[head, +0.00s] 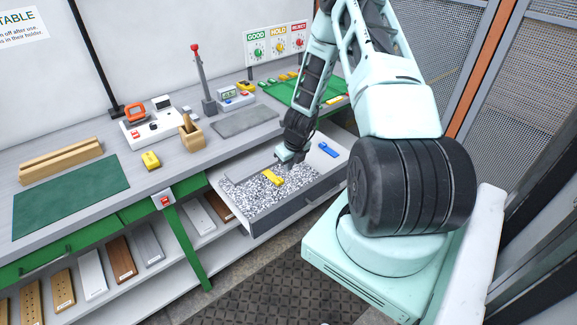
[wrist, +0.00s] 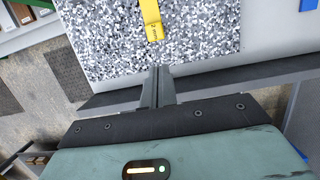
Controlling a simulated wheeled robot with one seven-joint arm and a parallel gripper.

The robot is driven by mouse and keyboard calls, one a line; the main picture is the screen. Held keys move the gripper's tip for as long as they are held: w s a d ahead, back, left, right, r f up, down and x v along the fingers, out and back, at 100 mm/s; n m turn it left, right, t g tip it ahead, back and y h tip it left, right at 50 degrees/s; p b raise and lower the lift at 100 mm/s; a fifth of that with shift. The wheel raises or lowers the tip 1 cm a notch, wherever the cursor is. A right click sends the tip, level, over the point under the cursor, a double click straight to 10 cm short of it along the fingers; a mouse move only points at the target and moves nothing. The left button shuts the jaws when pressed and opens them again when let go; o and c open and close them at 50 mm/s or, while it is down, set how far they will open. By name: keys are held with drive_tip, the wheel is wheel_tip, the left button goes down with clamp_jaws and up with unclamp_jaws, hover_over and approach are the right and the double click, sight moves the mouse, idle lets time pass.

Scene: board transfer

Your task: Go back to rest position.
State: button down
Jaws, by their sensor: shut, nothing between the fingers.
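My gripper (head: 291,160) is shut and empty, low over the open drawer (head: 262,222) in the head view. In the wrist view my gripper (wrist: 158,72) has its two fingers pressed together above the speckled surface inside the drawer. A yellow piece (head: 272,178) lies on that speckled surface (head: 250,195), just to the left of the fingers. It also shows in the wrist view as a yellow piece (wrist: 152,20) beyond the fingertips, apart from them. A blue piece (head: 327,149) lies at the drawer's right side.
The workbench (head: 75,160) holds a green mat (head: 70,195), a grey pad (head: 245,120), a wooden block holder (head: 191,135) and another yellow piece (head: 150,160). A sign with dials (head: 278,45) stands at the back. Boards (head: 122,258) lean on the lower shelf. The floor (head: 270,275) in front is clear.

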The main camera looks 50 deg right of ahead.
idle(0.4)
drive_tip(key=w+a+r+n+y+b, duration=0.15)
drive_tip(key=a+r+n, duration=0.25)
drive_tip(key=a+n, duration=0.45)
drive_tip(key=w+a+r+n+y+b, duration=0.15)
drive_tip(key=a+r+n, duration=0.35)
drive_tip(key=a, duration=0.6)
drive_tip(key=w+a+r+n+b, duration=0.15)
drive_tip(key=a+r+n, duration=0.25)
drive_tip(key=a+n, duration=0.4)
drive_tip(key=s+a+r+n+g+b, duration=0.15)
drive_tip(key=s+a+r+n, duration=0.25)
drive_tip(key=s+a+n, duration=0.5)
drive_tip(key=s+a+r+n+b, duration=0.1)
drive_tip(key=s+a+n, duration=0.1)
drive_tip(key=s+n, duration=0.3)
drive_tip(key=s+a+r+n+g+h+b, duration=0.1)
drive_tip(key=s+a+n, duration=0.2)
drive_tip(key=s+n, duration=0.2)
drive_tip(key=s+a+r+n+b, duration=0.1)
drive_tip(key=s+a+n, duration=0.1)
drive_tip(key=s+n, duration=0.4)
drive_tip(key=shift+s+a+r+h+b, duration=0.2)
drive_tip(key=shift+s+a+h+b, duration=0.2)
drive_tip(key=shift+s, duration=0.05)
drive_tip(key=shift+w, duration=0.1)
